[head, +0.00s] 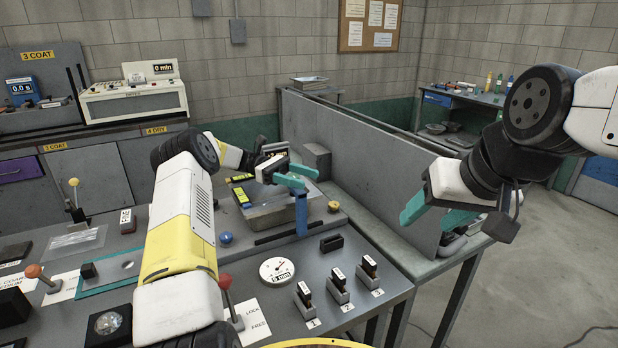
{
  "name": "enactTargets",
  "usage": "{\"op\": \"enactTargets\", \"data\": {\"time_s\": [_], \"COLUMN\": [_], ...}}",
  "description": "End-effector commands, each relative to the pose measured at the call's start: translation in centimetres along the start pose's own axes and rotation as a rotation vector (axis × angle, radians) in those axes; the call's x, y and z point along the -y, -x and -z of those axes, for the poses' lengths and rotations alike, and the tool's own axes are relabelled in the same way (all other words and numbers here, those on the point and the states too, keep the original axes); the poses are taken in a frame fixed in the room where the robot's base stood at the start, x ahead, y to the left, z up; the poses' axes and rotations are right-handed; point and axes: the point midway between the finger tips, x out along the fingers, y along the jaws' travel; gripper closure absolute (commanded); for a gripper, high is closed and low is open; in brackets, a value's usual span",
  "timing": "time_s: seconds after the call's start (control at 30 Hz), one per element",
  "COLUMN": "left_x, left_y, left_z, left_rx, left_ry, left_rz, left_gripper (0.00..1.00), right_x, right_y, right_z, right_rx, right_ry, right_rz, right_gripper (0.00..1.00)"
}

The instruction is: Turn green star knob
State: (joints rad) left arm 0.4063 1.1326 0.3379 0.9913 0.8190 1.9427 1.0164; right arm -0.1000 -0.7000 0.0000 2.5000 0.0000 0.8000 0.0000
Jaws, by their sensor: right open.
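I cannot make out a green star knob in the head view; it may be hidden or too small to tell. My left gripper (298,177) reaches over the console, its teal fingers just above a blue upright post (301,214). I cannot tell whether the fingers touch anything or how far apart they are. My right gripper (432,214) is open and empty in front of the grey partition, right of the console.
A round dial (277,270) and several black-topped blocks on grey bases (338,285) stand on the console. A blue ball knob (226,239) and a red-knobbed lever (226,283) are near my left arm. The grey partition (370,165) runs behind. Floor at right is clear.

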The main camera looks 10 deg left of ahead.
Motion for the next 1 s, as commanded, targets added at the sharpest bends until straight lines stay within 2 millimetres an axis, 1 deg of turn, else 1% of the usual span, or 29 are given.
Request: {"op": "enactTargets", "data": {"time_s": [0.23,0.33,0.47,0.53,0.77,1.0], "left_x": [0.0,0.0,0.0,0.0,3.0,6.7], "left_y": [0.0,0.0,0.0,0.0,-2.0,-4.5], "left_z": [0.1,-0.3,-2.1,-3.6,-3.9,-4.3], "left_rx": [0.000,-0.001,-0.002,-0.002,0.000,0.000], "left_ry": [0.002,0.001,-0.001,-0.003,0.005,0.004], "left_rz": [0.001,0.001,0.000,0.000,0.002,0.001], "left_gripper": [0.45,0.45,0.45,0.45,0.45,0.45], "right_x": [0.0,0.0,0.0,0.0,0.0,0.0], "right_y": [0.0,0.0,0.0,0.0,0.0,0.0], "right_z": [0.0,0.0,0.0,0.0,0.0,0.0], "right_rx": [0.000,0.000,0.000,0.000,0.000,0.000], "right_ry": [0.000,0.000,0.000,0.000,0.000,0.000], "right_rz": [0.000,0.000,0.000,0.000,0.000,0.000], "right_gripper": [0.45,0.45,0.45,0.45,0.45,0.45]}}
